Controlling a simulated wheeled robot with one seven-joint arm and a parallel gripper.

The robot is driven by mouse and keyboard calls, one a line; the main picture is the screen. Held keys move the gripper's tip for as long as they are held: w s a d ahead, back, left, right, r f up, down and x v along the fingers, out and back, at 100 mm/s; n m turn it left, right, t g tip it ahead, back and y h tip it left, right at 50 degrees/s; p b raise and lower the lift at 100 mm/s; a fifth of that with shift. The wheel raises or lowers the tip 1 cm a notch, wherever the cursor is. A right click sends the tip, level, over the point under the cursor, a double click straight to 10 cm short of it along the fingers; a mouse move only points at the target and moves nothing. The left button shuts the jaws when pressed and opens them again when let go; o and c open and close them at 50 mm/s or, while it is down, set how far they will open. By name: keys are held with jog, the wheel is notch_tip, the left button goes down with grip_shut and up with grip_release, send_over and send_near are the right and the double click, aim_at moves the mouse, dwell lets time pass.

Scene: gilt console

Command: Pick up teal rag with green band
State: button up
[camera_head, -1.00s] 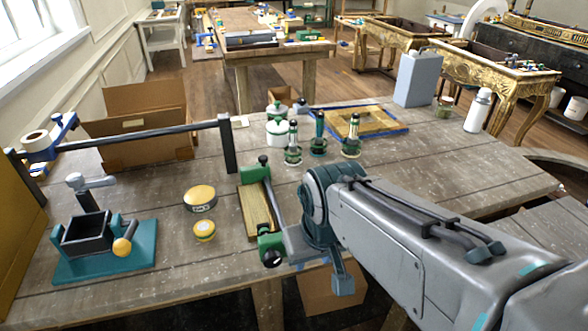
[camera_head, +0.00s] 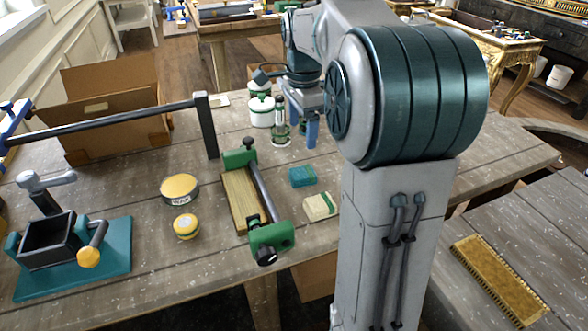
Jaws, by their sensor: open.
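The teal rag with a green band (camera_head: 303,177) is a small folded block lying on the wooden workbench (camera_head: 150,240), right of the green clamp. My gripper (camera_head: 303,125) is above and behind it in the picture, with its blue fingers pointing down. It is open, and nothing shows between the fingers. The rag is apart from the gripper and fully visible. My arm covers the bench to the right of the rag.
A cream block with a green band (camera_head: 320,206) lies just in front of the rag. A green clamp with a wooden board (camera_head: 240,200) stands close on the left. A green-and-white jar (camera_head: 262,110) and a glass bottle (camera_head: 281,133) stand behind, near my gripper.

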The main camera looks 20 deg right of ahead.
aim_at(302, 172)
jog(key=shift+m, duration=0.6)
jog(key=f, duration=0.9)
jog(key=w+f, duration=0.1)
jog(key=f, duration=0.4)
jog(key=shift+w+d, duration=0.1)
jog(key=shift+d, duration=0.3)
jog(key=c, duration=1.1)
